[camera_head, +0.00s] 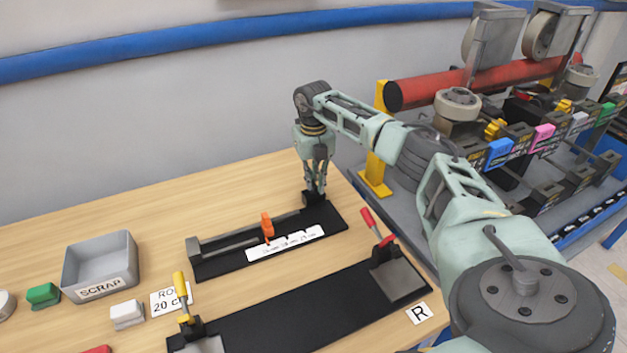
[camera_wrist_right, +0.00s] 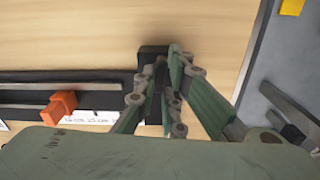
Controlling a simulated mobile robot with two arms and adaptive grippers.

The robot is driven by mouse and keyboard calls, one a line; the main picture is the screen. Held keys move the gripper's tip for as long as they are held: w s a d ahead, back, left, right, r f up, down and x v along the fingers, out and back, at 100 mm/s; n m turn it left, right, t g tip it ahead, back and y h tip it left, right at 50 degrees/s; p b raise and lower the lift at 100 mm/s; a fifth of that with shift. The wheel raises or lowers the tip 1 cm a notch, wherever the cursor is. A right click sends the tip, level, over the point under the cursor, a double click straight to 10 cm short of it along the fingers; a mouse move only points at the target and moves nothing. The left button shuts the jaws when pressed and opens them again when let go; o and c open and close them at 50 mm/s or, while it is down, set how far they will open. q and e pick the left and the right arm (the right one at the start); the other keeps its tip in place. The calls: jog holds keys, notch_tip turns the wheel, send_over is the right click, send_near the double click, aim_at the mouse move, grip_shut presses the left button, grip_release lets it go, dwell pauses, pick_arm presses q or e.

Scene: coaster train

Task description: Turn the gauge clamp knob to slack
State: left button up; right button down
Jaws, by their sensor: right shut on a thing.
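The gauge (camera_head: 222,262) is a black base with a grey rail and an orange slider (camera_head: 267,228), lying flat on the table. A white scale strip (camera_head: 285,243) runs along its front. A dark clamp block (camera_head: 310,200) stands at its right end and also shows in the right wrist view (camera_wrist_right: 152,52). My right gripper (camera_head: 316,190) points down over this block. Its fingers, also in the wrist view (camera_wrist_right: 160,88), are closed on the clamp knob, which they mostly hide. The knob's turned position cannot be made out. My left gripper is out of view.
A black fixture (camera_head: 300,312) with a red-handled clamp (camera_head: 376,228) and a yellow-handled clamp (camera_head: 181,292) lies in front. A grey scrap bin (camera_head: 100,262) stands at left. A yellow post (camera_head: 378,160) and racks stand beyond the table's right edge.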

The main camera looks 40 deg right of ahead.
aim_at(314, 183)
jog(key=n, duration=0.4)
jog(key=shift+n, duration=0.3)
jog(key=n, duration=0.3)
jog(key=shift+n+b, duration=0.4)
jog(key=n, duration=0.4)
jog(key=shift+r+n+b, duration=0.1)
jog(key=shift+n+b, duration=0.25)
jog(key=shift+n, duration=1.45)
jog(key=shift+w, duration=0.1)
jog(key=c, duration=1.8)
grip_release()
jog(key=shift+c, duration=0.2)
notch_tip(314, 183, up, 12)
